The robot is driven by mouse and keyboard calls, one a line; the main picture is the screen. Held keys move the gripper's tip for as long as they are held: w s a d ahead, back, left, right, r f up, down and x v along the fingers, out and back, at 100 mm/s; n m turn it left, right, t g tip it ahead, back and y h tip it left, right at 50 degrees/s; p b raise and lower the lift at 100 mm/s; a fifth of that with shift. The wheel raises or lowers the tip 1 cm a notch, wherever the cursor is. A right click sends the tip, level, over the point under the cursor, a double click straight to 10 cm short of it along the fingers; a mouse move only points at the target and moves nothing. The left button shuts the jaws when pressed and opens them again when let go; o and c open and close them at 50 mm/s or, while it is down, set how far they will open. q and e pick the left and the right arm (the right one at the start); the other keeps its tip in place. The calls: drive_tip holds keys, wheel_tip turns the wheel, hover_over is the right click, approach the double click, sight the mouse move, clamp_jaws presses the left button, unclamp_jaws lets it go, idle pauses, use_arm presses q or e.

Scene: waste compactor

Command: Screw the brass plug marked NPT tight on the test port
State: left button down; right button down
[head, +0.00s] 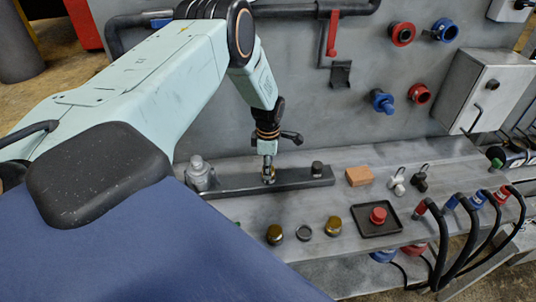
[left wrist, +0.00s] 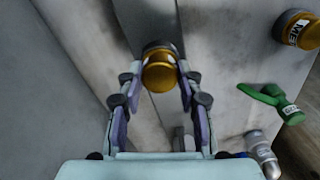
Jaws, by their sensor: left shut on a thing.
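My left gripper (head: 267,160) points down at the middle of a dark bar-shaped block (head: 225,186) on the bench. It is shut on a brass plug (head: 268,178), which also shows between the two fingers in the left wrist view (left wrist: 160,74). The plug's marking cannot be read here. The plug is at the top of the bar; its thread and the port are hidden, so I cannot tell how far it is seated. My right gripper is not in view.
A brass plug (head: 274,234), a grey ring-like piece (head: 304,233) and another brass plug (head: 333,227) stand along the bench front. A black tray (head: 362,229) holds a red button. An orange block (head: 359,176) lies behind it. In the left wrist view, a green handle (left wrist: 268,95) shows.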

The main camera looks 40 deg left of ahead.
use_arm(q)
drive_tip(key=c, duration=0.8)
unclamp_jaws()
drive_tip(key=shift+c, duration=0.3)
drive_tip(key=shift+r+p, duration=0.75)
drive_tip(key=shift+r, duration=2.75)
